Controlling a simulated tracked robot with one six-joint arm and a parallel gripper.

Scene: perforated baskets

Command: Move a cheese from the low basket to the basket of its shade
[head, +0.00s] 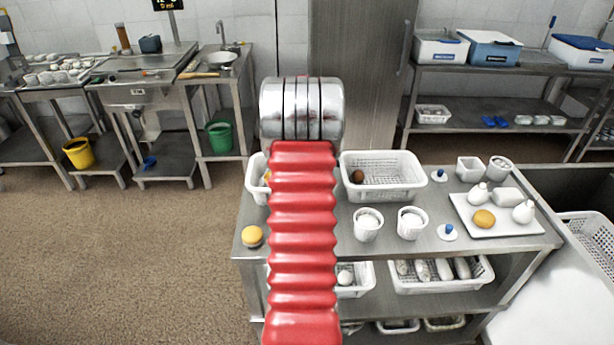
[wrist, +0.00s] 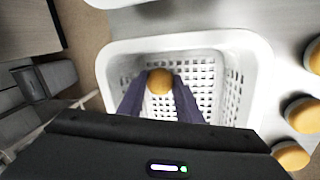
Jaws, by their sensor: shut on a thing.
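In the wrist view my gripper (wrist: 160,88) has its two dark fingers closed on an orange-tan round cheese (wrist: 160,79). The cheese is inside the outline of a white perforated basket (wrist: 252,85); its height above the basket floor is hard to tell. I see no other cheese in that basket. In the head view my arm hides the gripper and most of a left white basket (head: 256,182), with a bit of orange at its edge. A right white basket (head: 412,184) holds a dark brown cheese (head: 357,176).
An orange cheese (head: 252,236) sits at the table's left front corner. Several orange-topped cheeses (wrist: 292,155) line the right edge of the wrist view. Two white cups (head: 368,225) and a white tray (head: 505,229) with bottles stand to the right.

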